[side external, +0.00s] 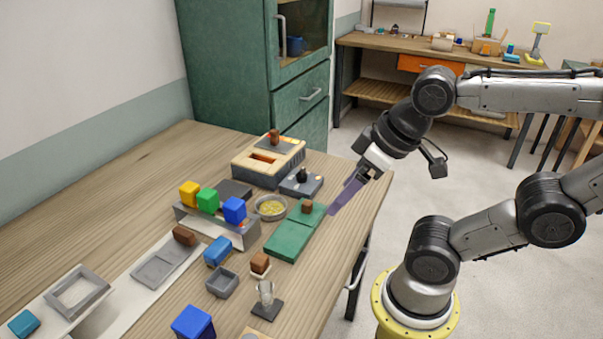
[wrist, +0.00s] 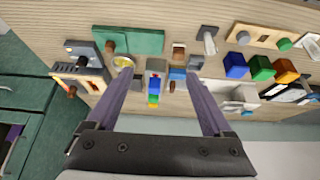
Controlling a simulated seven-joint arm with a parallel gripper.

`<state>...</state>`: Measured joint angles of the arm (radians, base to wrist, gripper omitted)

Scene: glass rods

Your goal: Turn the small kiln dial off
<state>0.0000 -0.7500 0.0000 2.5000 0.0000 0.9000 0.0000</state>
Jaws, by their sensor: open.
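A small grey box (side external: 299,187) with a black knob (side external: 301,174) on top stands near the far right of the table. Behind it is a larger beige box (side external: 255,175) with a slot and an upright brown knob (side external: 275,137). I cannot tell for certain which knob is the small kiln dial. In the wrist view the black knob (wrist: 83,61) and the brown knob (wrist: 72,92) show at the left. My gripper (side external: 332,210) is open and empty, above the table's right edge beside the green board. In the wrist view its fingers (wrist: 160,74) are wide apart, with neither knob between them.
The green board (side external: 287,240) bears a brown block. A bowl with yellow contents (side external: 270,209) sits beside it. A grey rack (side external: 215,225) carries yellow, green and blue blocks. A clear glass piece (side external: 266,293) stands at the front. A green cabinet (side external: 235,60) rises behind the table.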

